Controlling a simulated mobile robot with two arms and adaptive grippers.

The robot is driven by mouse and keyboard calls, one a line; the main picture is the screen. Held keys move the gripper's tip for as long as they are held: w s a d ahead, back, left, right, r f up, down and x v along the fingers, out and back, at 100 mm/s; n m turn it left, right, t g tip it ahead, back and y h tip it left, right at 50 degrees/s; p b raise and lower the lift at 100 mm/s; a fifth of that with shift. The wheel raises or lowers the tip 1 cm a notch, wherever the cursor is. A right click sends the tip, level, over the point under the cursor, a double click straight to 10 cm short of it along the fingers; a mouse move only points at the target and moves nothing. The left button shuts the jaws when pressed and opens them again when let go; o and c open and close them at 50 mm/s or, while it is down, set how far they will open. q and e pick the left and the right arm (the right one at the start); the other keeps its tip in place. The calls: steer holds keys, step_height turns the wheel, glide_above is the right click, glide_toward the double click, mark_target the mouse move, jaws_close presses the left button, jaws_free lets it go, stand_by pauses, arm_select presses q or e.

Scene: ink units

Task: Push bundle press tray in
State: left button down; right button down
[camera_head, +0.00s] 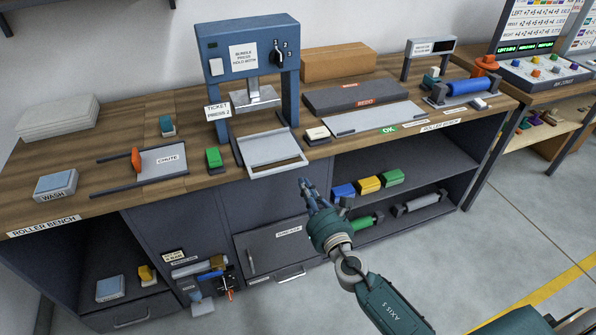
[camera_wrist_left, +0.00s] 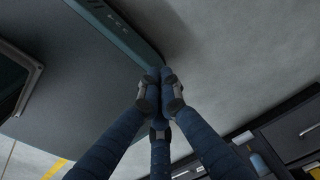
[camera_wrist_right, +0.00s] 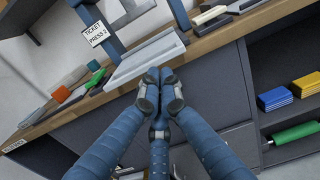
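The blue bundle press (camera_head: 248,52) stands on the wooden bench. Its pale grey tray (camera_head: 272,165) sits below and in front of the press head, with its front at the bench's front edge. The tray also shows in the right wrist view (camera_wrist_right: 148,62), just beyond the fingertips. My right gripper (camera_head: 307,186) is in front of the bench, below and to the right of the tray. Its fingertips are together and hold nothing; whether they touch the tray is unclear. My left gripper (camera_wrist_left: 162,78) shows only in its wrist view, fingertips together and empty, away from the tray.
Open shelves (camera_head: 425,165) with coloured blocks are at the right. The floor before the bench is clear.

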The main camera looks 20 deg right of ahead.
mark_target(294, 167)
steer(key=w, duration=0.5)
steer(key=shift+w+a, duration=0.1)
steer(key=shift+a, duration=0.05)
steer(key=shift+w, duration=0.3)
arm_select(q)
steer(key=shift+w+d+f, duration=0.1)
steer(key=shift+w+d, duration=0.25)
steer(key=shift+w, duration=0.35)
steer(key=shift+s, duration=0.1)
arm_select(e)
steer(key=shift+w, duration=0.1)
